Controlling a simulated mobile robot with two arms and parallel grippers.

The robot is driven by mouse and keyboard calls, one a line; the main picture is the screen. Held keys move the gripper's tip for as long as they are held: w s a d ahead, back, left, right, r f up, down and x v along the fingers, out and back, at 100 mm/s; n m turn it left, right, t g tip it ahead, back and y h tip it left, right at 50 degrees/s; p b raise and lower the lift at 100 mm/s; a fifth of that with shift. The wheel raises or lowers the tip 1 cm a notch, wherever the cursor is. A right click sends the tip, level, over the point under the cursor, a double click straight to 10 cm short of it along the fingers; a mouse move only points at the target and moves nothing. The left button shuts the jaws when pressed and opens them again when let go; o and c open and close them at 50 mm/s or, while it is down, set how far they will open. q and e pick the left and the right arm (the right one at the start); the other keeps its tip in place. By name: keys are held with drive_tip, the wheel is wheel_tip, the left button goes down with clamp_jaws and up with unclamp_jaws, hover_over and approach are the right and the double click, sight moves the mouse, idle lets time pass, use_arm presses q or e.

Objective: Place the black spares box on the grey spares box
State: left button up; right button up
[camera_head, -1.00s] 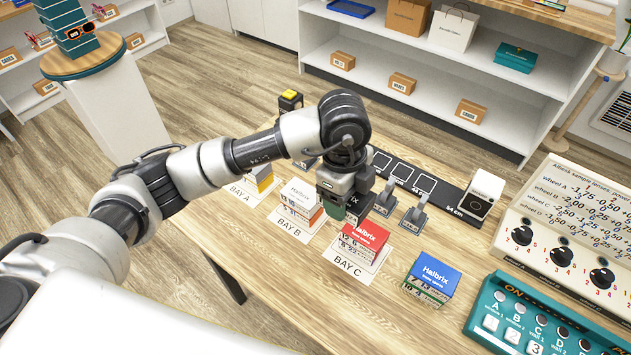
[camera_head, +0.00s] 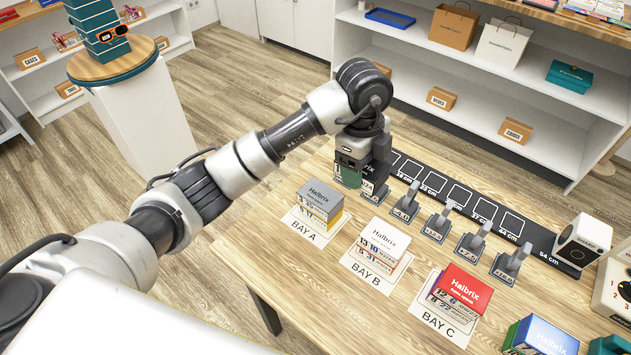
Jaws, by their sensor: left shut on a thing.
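The grey spares box (camera_head: 320,197) sits on the mat marked BAY A, upright, with its grey top clear and yellow below the top on one side. My left gripper (camera_head: 352,163) points down just behind and to the right of it in the head view. It is shut on the black spares box (camera_head: 381,151), whose dark top with part of its lettering shows beside the gripper; the rest is mostly hidden by the gripper. The held box is apart from the grey box in the picture; its exact height above the table is hard to tell. My right gripper is out of view.
A white box (camera_head: 383,241) stands on BAY B and a red box (camera_head: 462,287) on BAY C. A blue box (camera_head: 544,337) is at the lower right. Small grey stands (camera_head: 440,222) line a black strip behind, with a white speaker-like block (camera_head: 583,239) at its end.

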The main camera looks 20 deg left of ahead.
use_arm(q)
hover_over(322, 195)
wheel_tip(322, 195, down, 4)
drive_tip(key=shift+w+d+f+p, duration=0.1)
drive_tip(key=shift+d+p, duration=0.05)
drive_tip(key=shift+p, duration=0.3)
drive_tip(key=shift+a+f, duration=0.35)
drive_tip(key=shift+a, duration=0.05)
drive_tip(key=shift+f, duration=0.35)
wheel_tip(322, 195, down, 2)
drive_tip(key=shift+f+p, duration=0.2)
drive_tip(key=shift+p, duration=0.1)
drive_tip(key=shift+f, duration=0.4)
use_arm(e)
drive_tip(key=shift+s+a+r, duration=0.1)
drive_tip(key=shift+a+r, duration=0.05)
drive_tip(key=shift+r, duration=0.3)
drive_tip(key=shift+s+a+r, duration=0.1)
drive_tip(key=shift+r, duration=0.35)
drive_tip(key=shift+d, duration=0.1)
